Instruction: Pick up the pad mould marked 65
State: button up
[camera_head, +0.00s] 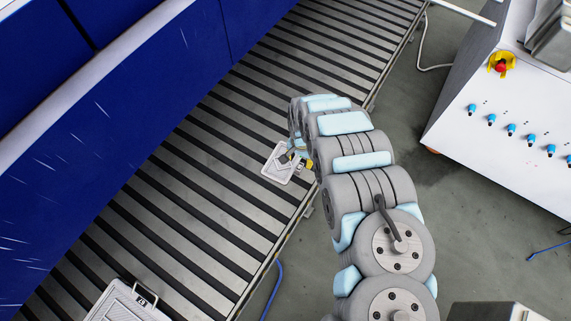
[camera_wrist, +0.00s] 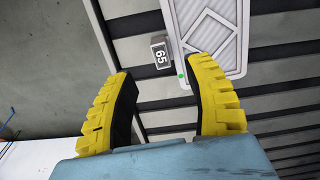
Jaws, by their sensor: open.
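The pad mould marked 65 (camera_wrist: 212,32) is a light grey plate with a raised diamond pattern, lying on the roller conveyor. Its small tag reading 65 (camera_wrist: 161,54) sticks out at its edge, with a green dot beside it. In the head view the mould (camera_head: 279,164) lies near the conveyor's right edge, partly hidden by my arm. My gripper (camera_wrist: 160,78) has yellow ribbed fingers, open and empty. The 65 tag appears just past the fingertips, between their lines. In the head view my gripper (camera_head: 301,157) is beside the mould, mostly hidden. I cannot tell the remaining gap.
Another light grey mould (camera_head: 125,303) with a handle and a dark tag lies at the bottom left. The roller conveyor (camera_head: 205,175) runs diagonally beside a blue machine wall (camera_head: 130,90). A white control cabinet (camera_head: 510,130) with a red button stands right. Grey floor lies between.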

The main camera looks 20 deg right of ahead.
aim_at(300, 167)
jog(key=shift+w+d+f+b, duration=0.1)
jog(key=shift+f+b, duration=0.65)
jog(key=shift+f, duration=1.15)
jog(key=shift+d+f+b, duration=0.1)
jog(key=shift+f+b, duration=0.65)
jog(key=shift+f, duration=1.1)
jog(key=shift+a, duration=0.1)
grip_shut()
